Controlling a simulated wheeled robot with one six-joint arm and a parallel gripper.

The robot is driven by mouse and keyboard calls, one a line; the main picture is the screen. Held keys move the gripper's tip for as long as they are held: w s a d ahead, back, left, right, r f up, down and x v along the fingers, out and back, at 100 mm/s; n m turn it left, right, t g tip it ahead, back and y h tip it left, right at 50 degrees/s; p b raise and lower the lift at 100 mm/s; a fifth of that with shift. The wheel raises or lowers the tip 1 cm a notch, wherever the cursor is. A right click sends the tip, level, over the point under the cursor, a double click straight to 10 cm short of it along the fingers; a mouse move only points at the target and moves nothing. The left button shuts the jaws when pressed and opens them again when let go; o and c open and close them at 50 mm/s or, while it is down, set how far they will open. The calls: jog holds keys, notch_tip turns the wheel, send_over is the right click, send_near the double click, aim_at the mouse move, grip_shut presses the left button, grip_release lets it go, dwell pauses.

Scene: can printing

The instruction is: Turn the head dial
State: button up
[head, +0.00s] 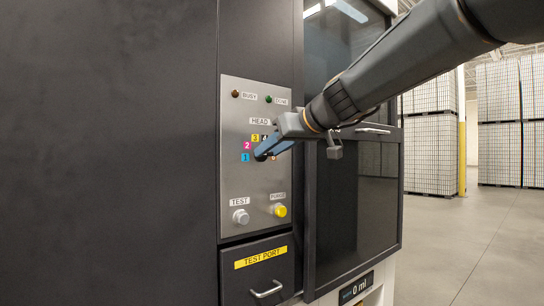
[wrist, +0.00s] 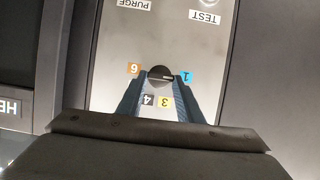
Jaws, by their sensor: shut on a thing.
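The head dial (wrist: 160,72) is a small dark round knob on the grey control panel (head: 237,196). In the wrist view my gripper (wrist: 161,79) has its two blue-grey fingers on either side of it. In the head view my gripper (head: 266,152) reaches in from the right and is shut on the dial, hiding most of it. Number labels ring the dial: a blue 1 (head: 245,157), a magenta 2 (head: 247,145), a yellow 3 (head: 255,137). The wrist view also shows an orange 6 (wrist: 134,69) and a 4 (wrist: 148,100). The pointer direction is unclear.
Below the dial are a white TEST button (head: 241,216) and a yellow button (head: 281,211). The BUSY lamp (head: 235,94) and a green lamp (head: 268,99) sit above. A TEST PORT drawer (head: 265,277) is shut below. Stacked pallets (head: 511,90) stand far right.

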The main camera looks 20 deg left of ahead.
jog(key=m+b, duration=0.1)
jog(key=g+b, duration=0.1)
jog(key=b, duration=0.1)
jog(key=shift+w+d+f+m+y, duration=0.1)
jog(key=shift+w+f+m+y, duration=0.2)
jog(key=shift+f+m, duration=0.1)
jog(key=m+g+b, duration=0.1)
jog(key=b, duration=0.1)
jog(key=m+g+y+b, duration=0.1)
jog(key=m+b, duration=0.1)
jog(key=shift+w+d+b, duration=0.1)
jog(key=shift+w+b, duration=0.1)
jog(key=shift+b, duration=0.15)
jog(key=m+y+b, duration=0.1)
jog(key=b, duration=0.1)
jog(key=m+g+b, duration=0.1)
jog(key=m, duration=0.1)
jog(key=shift+w+d+f+y+b, duration=0.1)
jog(key=shift+f+y+b, duration=0.1)
jog(key=shift+y+b, duration=0.2)
jog(key=shift+m+g+y+b, duration=0.3)
jog(key=shift+m+y+b, duration=0.2)
jog(key=shift+m+b, duration=0.5)
jog(key=o, duration=1.1)
jog(key=shift+r, duration=0.1)
